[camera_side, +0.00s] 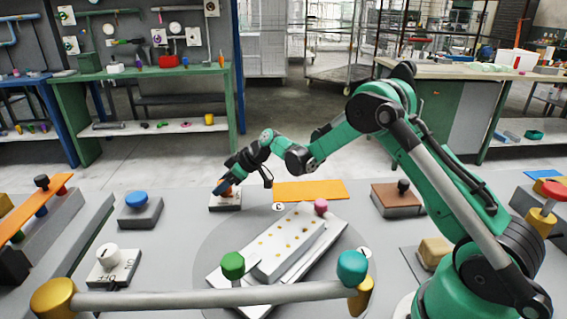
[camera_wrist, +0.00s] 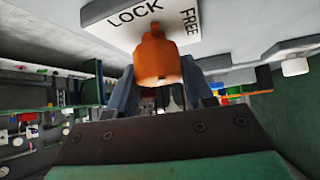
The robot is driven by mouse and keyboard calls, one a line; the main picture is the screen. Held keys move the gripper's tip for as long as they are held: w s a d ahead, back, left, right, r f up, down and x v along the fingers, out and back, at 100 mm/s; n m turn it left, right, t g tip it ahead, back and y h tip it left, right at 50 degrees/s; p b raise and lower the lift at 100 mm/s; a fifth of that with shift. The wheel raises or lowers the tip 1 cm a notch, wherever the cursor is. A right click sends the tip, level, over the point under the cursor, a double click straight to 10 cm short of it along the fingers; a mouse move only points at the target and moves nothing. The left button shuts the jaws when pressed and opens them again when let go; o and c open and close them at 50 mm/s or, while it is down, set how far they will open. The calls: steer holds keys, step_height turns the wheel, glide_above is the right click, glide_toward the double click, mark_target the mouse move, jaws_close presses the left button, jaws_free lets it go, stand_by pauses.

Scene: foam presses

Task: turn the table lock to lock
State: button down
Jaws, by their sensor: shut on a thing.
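The table lock is an orange knob (camera_wrist: 157,58) on a white plate (camera_wrist: 180,20) marked LOCK and FREE, seen close up in the wrist view. In the side view its plate (camera_side: 226,203) lies on the grey table beyond the round turntable, with the knob mostly hidden by my gripper. My gripper (camera_side: 222,187) reaches down to it from the right, and it also shows in the wrist view (camera_wrist: 160,88). The fingers are shut on the orange knob, one on each side.
A white block with gold dots (camera_side: 290,242) sits on the round turntable (camera_side: 212,245), with green, pink and teal knobs around it. An orange strip (camera_side: 310,191) lies just right of the lock. A grey handrail (camera_side: 210,297) crosses the front. A blue-knobbed block (camera_side: 140,212) stands to the left.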

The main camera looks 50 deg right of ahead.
steer(key=n+g+y, duration=0.1)
steer(key=n, duration=0.1)
steer(key=n+g+y, duration=0.1)
steer(key=n, duration=0.1)
steer(key=shift+n+g+y, duration=0.3)
steer(key=shift+n, duration=0.1)
steer(key=shift+f, duration=0.1)
steer(key=shift+c, duration=1.7)
jaws_free()
steer(key=shift+v, duration=2.85)
